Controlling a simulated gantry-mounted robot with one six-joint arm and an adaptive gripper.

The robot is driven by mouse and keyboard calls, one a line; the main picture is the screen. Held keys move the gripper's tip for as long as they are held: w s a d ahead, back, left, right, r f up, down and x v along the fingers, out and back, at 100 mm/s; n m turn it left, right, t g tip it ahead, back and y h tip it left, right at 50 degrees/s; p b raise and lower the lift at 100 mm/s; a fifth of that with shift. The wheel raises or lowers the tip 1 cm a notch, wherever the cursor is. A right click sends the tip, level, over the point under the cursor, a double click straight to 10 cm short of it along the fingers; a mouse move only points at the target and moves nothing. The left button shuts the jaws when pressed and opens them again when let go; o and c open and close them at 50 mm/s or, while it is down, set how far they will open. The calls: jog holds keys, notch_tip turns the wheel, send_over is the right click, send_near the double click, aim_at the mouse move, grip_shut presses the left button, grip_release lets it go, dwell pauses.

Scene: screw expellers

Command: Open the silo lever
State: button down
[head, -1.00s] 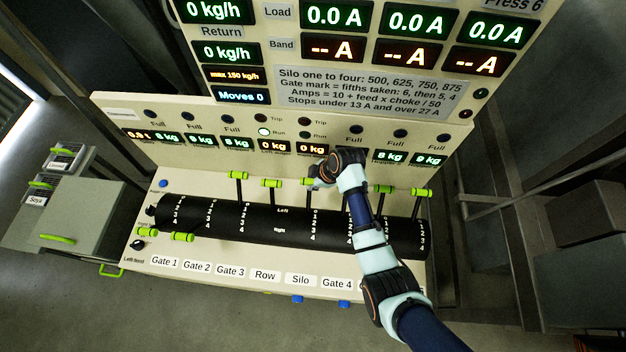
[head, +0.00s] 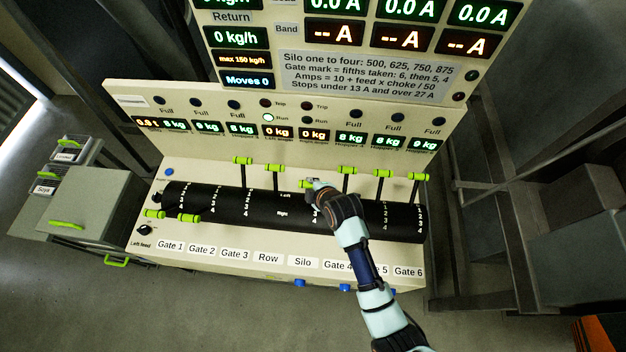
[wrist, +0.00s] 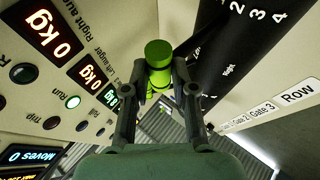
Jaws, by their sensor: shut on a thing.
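The silo lever has a bright green handle (head: 304,184), in line with the Silo label (head: 300,261) on the panel. My gripper (head: 314,184) is shut on this handle, and the fingers and wrist hide part of it and its stem. The handle sits lower in the head view than the upright row lever (head: 276,168) and gate 4 lever (head: 347,170) beside it. In the wrist view a green handle (wrist: 159,52) lies between my two fingers (wrist: 158,88), with more green behind it.
The gate 3 (head: 242,160), gate 5 (head: 384,173) and gate 6 (head: 420,176) levers stand up. The gate 1 (head: 154,214) and gate 2 (head: 188,218) levers are down toward the front. A black numbered drum (head: 250,204) runs beneath the levers.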

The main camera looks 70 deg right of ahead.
jog(key=shift+s+a+f+h, duration=0.2)
jog(key=shift+a+h, duration=0.1)
jog(key=shift+a, duration=0.4)
jog(key=shift+s+a+f+h, duration=0.15)
jog(key=shift+a+h, duration=0.15)
jog(key=shift+a, duration=0.35)
jog(key=c, duration=0.9)
grip_release()
jog(key=shift+w+r, duration=0.1)
jog(key=shift+c, duration=0.2)
jog(key=shift+r, duration=0.1)
jog(key=v, duration=1.2)
